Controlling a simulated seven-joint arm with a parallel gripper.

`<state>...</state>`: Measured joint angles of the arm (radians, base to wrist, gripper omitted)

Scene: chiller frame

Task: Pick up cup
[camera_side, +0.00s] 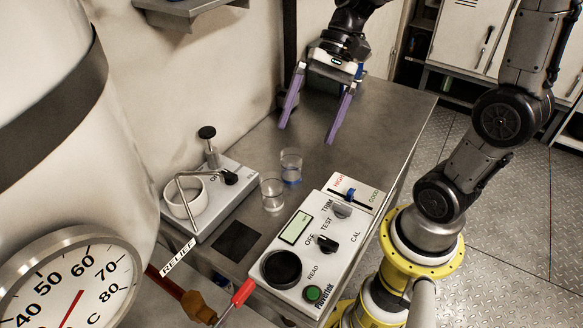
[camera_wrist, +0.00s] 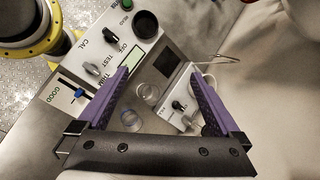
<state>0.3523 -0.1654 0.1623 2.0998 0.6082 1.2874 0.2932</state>
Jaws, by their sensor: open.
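Two small clear cups stand upright on the metal bench. One cup (camera_side: 272,194) is beside the white meter box; the other cup (camera_side: 291,166), with a blue tint low down, stands just behind it. In the wrist view they show as the cup (camera_wrist: 147,92) and the cup (camera_wrist: 131,118), both between my fingers in the picture. My gripper (camera_side: 306,135) has two purple fingers spread wide and nothing between them. It is above the bench, behind and apart from the cups. My fingertips also show in the wrist view (camera_wrist: 158,70).
A white meter box (camera_side: 322,245) with knobs, display and black round well stands in front right of the cups. A white device (camera_side: 222,205) with a ring and bent metal tube stands left. A black pad (camera_side: 238,241) lies between them. The bench's back right (camera_side: 385,110) is clear.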

